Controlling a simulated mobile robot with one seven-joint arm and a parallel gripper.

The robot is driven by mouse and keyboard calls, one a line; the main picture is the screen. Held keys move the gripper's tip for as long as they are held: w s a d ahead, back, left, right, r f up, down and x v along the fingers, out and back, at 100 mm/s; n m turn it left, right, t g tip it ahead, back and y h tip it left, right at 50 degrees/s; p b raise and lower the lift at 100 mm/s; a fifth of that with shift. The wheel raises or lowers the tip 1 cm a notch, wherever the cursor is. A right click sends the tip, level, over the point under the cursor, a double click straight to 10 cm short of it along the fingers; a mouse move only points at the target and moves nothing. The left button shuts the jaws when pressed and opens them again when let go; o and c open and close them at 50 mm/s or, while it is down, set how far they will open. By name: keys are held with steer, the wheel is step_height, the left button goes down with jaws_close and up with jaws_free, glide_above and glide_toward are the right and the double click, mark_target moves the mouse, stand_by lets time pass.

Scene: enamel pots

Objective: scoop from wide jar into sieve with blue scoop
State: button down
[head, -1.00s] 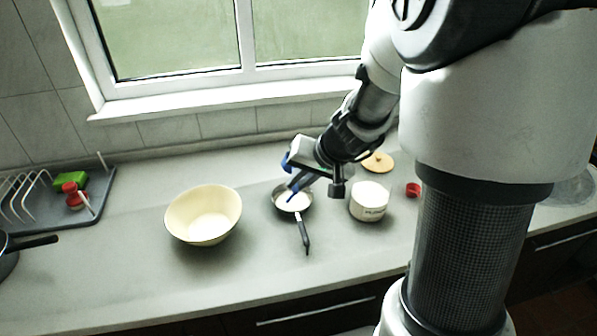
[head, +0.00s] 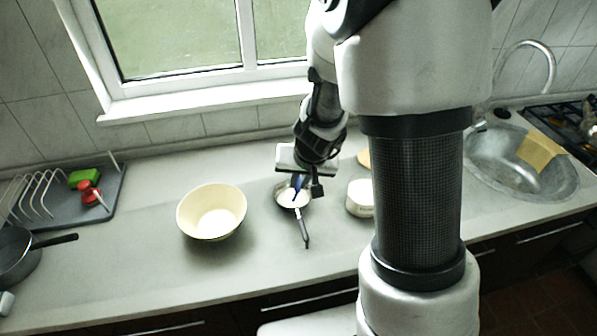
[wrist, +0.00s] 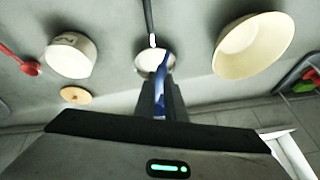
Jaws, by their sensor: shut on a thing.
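The blue scoop (head: 297,187) is held in my gripper (head: 299,178), pointing down over the sieve. It also shows between my fingers in the wrist view (wrist: 161,68). The sieve (head: 282,199), a small round pan shape with a dark handle, lies on the counter with pale stuff visible in it. I cannot tell whether the scoop touches it or holds anything. The wide jar (head: 359,200), cream with dark lettering, stands open to the right, partly hidden by my body. It shows whole in the wrist view (wrist: 70,60). My gripper is shut on the scoop.
A large cream bowl (head: 211,212) stands left of the sieve. A wooden lid (wrist: 76,95) and a red scoop-like thing (wrist: 28,68) lie near the jar. A dish rack (head: 62,212) and dark pan (head: 15,255) are far left; a sink (head: 490,165) is right.

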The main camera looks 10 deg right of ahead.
steer(key=shift+r+p, duration=0.35)
steer(key=shift+p, duration=0.1)
steer(key=shift+a+f+b, duration=0.1)
steer(key=shift+f+b, duration=0.2)
steer(key=shift+f, duration=0.1)
steer(key=shift+h, duration=0.4)
steer(key=shift+r, duration=0.15)
steer(key=shift+r+h+b, duration=0.3)
steer(key=shift+h+b, duration=0.05)
steer(key=shift+h, duration=0.05)
steer(key=shift+r+n+g+h, duration=0.4)
steer(key=shift+r+h, duration=0.2)
steer(key=shift+h, duration=0.4)
